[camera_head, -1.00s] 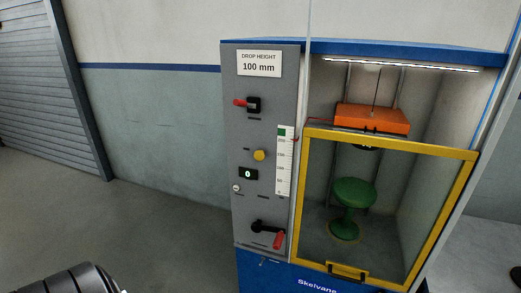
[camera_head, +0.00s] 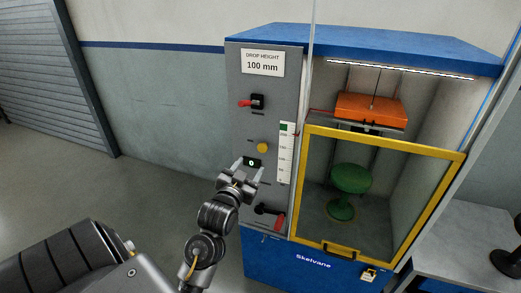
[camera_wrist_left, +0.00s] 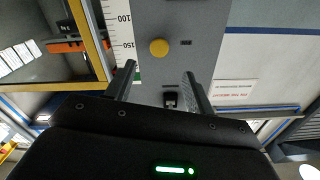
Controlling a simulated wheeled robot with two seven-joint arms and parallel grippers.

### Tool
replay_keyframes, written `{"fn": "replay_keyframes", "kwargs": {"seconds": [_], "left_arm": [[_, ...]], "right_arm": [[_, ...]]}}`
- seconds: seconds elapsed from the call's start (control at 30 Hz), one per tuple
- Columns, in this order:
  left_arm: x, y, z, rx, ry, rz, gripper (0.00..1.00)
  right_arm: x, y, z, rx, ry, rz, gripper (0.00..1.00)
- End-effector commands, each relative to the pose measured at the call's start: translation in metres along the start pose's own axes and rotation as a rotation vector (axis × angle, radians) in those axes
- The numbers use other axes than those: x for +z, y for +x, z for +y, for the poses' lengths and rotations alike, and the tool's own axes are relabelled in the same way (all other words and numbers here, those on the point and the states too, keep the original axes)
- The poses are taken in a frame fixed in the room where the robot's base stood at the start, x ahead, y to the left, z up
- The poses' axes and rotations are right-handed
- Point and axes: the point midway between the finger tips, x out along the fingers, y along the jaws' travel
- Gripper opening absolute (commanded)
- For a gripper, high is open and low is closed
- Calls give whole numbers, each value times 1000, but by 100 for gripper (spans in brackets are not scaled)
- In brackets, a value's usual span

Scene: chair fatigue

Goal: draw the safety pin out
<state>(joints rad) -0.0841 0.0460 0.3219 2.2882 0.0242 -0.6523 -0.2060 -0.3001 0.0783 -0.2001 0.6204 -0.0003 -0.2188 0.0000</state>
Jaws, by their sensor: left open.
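I cannot pick out the safety pin for certain. A thin red piece (camera_head: 320,110) shows left of the orange carriage (camera_head: 370,107) inside the test cabinet. My left gripper (camera_head: 249,167) is open and empty in front of the grey control panel (camera_head: 244,133), over the small black display. In the left wrist view its two fingers (camera_wrist_left: 158,70) point at the panel, with the yellow button (camera_wrist_left: 159,47) beyond and between the tips. The button also shows above the gripper in the head view (camera_head: 263,147). My right gripper is not in view.
A red-handled switch (camera_head: 251,103) sits high on the panel; a black lever with a red grip (camera_head: 271,214) sits low. The white scale (camera_head: 286,152) stands beside the yellow-framed guard (camera_head: 384,141). A green stool (camera_head: 351,178) is inside. Floor to the left is open.

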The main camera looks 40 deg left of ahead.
Motion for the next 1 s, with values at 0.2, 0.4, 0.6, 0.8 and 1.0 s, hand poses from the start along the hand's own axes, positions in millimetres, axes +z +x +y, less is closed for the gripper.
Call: {"fn": "replay_keyframes", "kwargs": {"seconds": [0.2,0.4,0.6,0.8,1.0], "left_arm": [[-4,35,-1,0,0,1,53],[-2,72,0,1,0,-2,53],[-1,96,0,1,1,-1,53],[0,103,0,1,1,-1,53],[0,103,0,1,1,-1,53]], "right_arm": [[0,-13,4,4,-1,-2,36],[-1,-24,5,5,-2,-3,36],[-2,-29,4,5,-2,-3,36],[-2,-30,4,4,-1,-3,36],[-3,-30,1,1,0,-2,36]]}}
